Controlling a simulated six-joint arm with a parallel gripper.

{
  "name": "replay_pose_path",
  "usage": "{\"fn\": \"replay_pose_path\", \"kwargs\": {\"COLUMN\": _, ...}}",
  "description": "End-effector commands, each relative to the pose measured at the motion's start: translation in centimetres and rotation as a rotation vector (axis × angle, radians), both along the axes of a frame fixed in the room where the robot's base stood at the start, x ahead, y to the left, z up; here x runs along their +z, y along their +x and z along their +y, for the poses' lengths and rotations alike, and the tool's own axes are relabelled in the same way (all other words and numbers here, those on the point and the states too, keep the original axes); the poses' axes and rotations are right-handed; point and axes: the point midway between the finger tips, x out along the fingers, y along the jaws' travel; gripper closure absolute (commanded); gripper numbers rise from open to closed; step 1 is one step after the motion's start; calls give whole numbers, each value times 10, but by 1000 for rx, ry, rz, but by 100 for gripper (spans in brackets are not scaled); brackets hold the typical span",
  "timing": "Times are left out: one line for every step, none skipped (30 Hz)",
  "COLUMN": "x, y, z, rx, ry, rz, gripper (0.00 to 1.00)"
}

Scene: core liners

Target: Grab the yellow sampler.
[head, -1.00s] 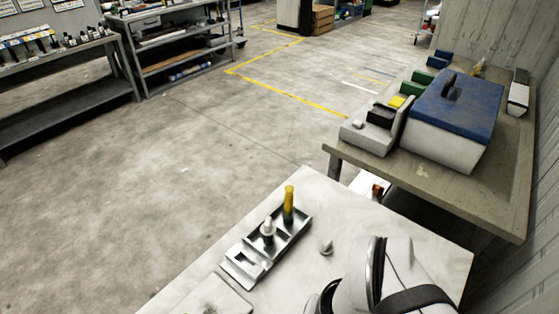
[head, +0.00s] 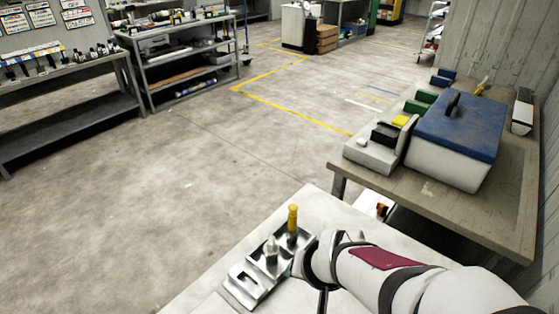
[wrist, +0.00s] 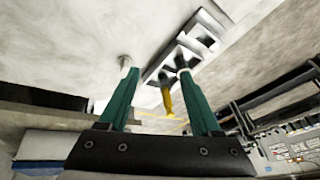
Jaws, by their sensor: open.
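The yellow sampler (head: 292,222) stands upright in the far compartment of a metal tray (head: 240,284) on the pale table. It also shows in the wrist view (wrist: 166,98), where it appears between the green fingers, closer to the right one. My gripper (wrist: 157,70) is open, with nothing held between its fingers. In the head view my arm reaches in from the right to just beside the tray, and the fingers are mostly hidden there. I cannot tell how far the fingertips are from the sampler.
A white-capped bottle (head: 271,250) stands in the tray next to the sampler. A bench (head: 440,195) on the right carries a blue-lidded cooler (head: 458,125) and boxes. Shelves (head: 190,65) stand at the back left. The floor between is clear.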

Motion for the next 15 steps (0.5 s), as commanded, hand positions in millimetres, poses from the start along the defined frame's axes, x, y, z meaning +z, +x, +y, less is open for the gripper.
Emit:
{"fn": "replay_pose_path", "kwargs": {"x": -14, "y": 33, "z": -2, "rx": 22, "ry": -33, "rz": -85, "gripper": 35}}
{"fn": "replay_pose_path", "kwargs": {"x": -20, "y": 55, "z": -3, "rx": 34, "ry": -59, "rz": -157, "gripper": 35}}
{"fn": "replay_pose_path", "kwargs": {"x": -28, "y": 83, "z": -6, "rx": 52, "ry": -98, "rz": -253, "gripper": 35}}
{"fn": "replay_pose_path", "kwargs": {"x": -33, "y": 101, "z": -8, "rx": 63, "ry": -129, "rz": -325, "gripper": 35}}
{"fn": "replay_pose_path", "kwargs": {"x": -38, "y": 118, "z": -9, "rx": 79, "ry": -164, "rz": -395, "gripper": 35}}
{"fn": "replay_pose_path", "kwargs": {"x": -45, "y": 137, "z": -11, "rx": 101, "ry": -214, "rz": -486, "gripper": 35}}
{"fn": "replay_pose_path", "kwargs": {"x": -49, "y": 149, "z": -12, "rx": 120, "ry": -251, "rz": -550, "gripper": 35}}
{"fn": "replay_pose_path", "kwargs": {"x": -53, "y": 157, "z": -12, "rx": 135, "ry": -284, "rz": -606, "gripper": 35}}
{"fn": "replay_pose_path", "kwargs": {"x": -59, "y": 165, "z": -12, "rx": 146, "ry": -311, "rz": -669, "gripper": 35}}
{"fn": "replay_pose_path", "kwargs": {"x": -65, "y": 169, "z": -11, "rx": 151, "ry": -319, "rz": -706, "gripper": 35}}
{"fn": "replay_pose_path", "kwargs": {"x": -70, "y": 171, "z": -10, "rx": 151, "ry": -319, "rz": -738, "gripper": 35}}
{"fn": "replay_pose_path", "kwargs": {"x": -77, "y": 173, "z": -9, "rx": 153, "ry": -312, "rz": -771, "gripper": 35}}
{"fn": "replay_pose_path", "kwargs": {"x": -81, "y": 174, "z": -7, "rx": 152, "ry": -306, "rz": -793, "gripper": 35}}
{"fn": "replay_pose_path", "kwargs": {"x": -85, "y": 174, "z": -6, "rx": 152, "ry": -299, "rz": -810, "gripper": 35}}
{"fn": "replay_pose_path", "kwargs": {"x": -88, "y": 174, "z": -4, "rx": 154, "ry": -290, "rz": -829, "gripper": 35}}
